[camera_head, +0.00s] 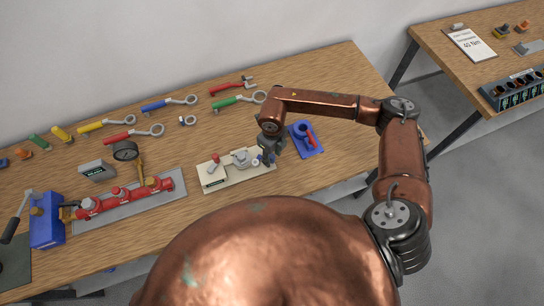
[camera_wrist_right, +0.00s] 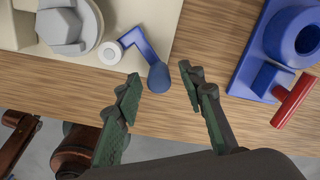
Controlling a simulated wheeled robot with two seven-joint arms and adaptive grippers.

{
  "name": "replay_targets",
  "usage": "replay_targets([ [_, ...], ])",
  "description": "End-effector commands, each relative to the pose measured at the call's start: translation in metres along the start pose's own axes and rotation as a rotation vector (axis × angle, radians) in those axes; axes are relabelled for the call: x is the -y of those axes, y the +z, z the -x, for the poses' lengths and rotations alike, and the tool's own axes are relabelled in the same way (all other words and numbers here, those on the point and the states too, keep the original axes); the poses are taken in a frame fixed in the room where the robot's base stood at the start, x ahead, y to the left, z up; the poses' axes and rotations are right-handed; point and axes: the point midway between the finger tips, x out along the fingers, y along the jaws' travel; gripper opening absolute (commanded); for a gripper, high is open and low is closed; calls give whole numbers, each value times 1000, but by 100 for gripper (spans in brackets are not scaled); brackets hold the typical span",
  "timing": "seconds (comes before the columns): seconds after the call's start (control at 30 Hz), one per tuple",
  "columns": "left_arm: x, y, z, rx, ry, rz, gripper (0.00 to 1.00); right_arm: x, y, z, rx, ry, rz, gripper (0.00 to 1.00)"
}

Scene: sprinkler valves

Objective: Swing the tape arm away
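A cream plate (camera_head: 210,182) lies on the workbench in the head view and fills the upper left of the right wrist view (camera_wrist_right: 150,15). It carries a grey hex fitting (camera_wrist_right: 67,25). Beside the fitting, a blue arm (camera_wrist_right: 140,46), likely the tape arm, runs from a white ring (camera_wrist_right: 109,53) to a rounded knob past the plate's edge. My right gripper (camera_wrist_right: 159,84) is open and empty. Its fingertips stand either side of the knob, with gaps visible; I cannot tell their height over it. In the head view the right gripper (camera_head: 268,157) partly hides the arm. My left gripper is out of view.
A blue stand with a red handle (camera_head: 305,138) is close right of the plate. A red manifold (camera_head: 125,197), a blue vise (camera_head: 46,222), a gauge (camera_head: 125,150) and several wrenches lie to the left and behind. A second table (camera_head: 450,60) is at right.

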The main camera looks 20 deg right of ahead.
Motion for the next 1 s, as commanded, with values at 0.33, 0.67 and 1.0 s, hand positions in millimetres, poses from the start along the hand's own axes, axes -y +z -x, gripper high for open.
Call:
replay_targets([
  [0.33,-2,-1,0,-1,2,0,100,1,1,70,4,-2,0,37],
  [0.67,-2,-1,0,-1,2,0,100,0,0,109,2,-1,1,37],
  [1.0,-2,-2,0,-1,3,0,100,0,0,111,1,-1,0,37],
])
